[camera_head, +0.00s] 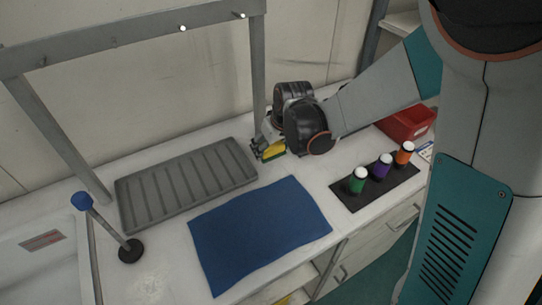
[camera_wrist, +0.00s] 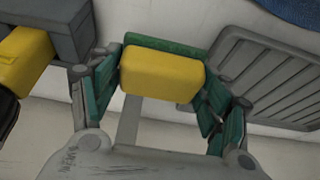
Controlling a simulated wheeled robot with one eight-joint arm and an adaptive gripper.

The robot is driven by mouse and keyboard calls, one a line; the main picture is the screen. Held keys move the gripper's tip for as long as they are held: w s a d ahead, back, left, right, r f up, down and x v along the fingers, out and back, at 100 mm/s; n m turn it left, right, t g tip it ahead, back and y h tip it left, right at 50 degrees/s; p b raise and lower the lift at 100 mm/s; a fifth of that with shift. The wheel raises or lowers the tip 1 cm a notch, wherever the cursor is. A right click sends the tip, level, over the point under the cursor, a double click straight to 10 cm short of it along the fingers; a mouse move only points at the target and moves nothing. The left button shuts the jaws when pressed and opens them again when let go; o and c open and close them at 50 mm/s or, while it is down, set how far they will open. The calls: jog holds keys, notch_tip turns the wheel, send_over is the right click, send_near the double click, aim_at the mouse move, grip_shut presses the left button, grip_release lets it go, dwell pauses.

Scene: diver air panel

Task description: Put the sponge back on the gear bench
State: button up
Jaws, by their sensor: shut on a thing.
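The sponge (camera_head: 273,152), yellow with a green layer, is between the fingers of my gripper (camera_head: 263,147), near the right end of the grey rack. In the wrist view the sponge (camera_wrist: 162,75) shows its yellow face, with green pads of my gripper (camera_wrist: 160,92) on both sides of it. The gripper is shut on it. The gear bench (camera_head: 165,262) is the long white top under the rack. I cannot tell whether the sponge touches the bench.
A grey ribbed rack (camera_head: 188,185) and a blue mat (camera_head: 258,228) lie on the bench. A black mat (camera_head: 376,190) holds green, purple and orange bottles. A red bin (camera_head: 407,124) stands behind them. A grey frame post (camera_head: 258,85) rises near my gripper.

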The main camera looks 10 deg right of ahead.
aim_at(271, 155)
jog(key=shift+f+b, duration=0.7)
jog(key=shift+f, duration=1.3)
jog(key=shift+f, duration=0.15)
jog(key=o, duration=0.7)
jog(key=shift+o, duration=0.2)
jog(key=p+v, duration=0.4)
jog(key=v, duration=0.9)
jog(key=s+d+r+m+t, duration=0.1)
jog(key=s+d+r, duration=0.2)
jog(key=s, duration=0.3)
jog(key=s+d+r+m+t+h, duration=0.1)
jog(key=s+d+r+m, duration=0.1)
jog(key=s, duration=0.4)
jog(key=s+d+r+m+t, duration=0.1)
jog(key=s+d+r, duration=0.4)
jog(key=s, duration=0.1)
jog(key=shift+s+r+m+h, duration=0.15)
jog(key=shift+s+m+h, duration=0.15)
jog(key=shift+h, duration=0.1)
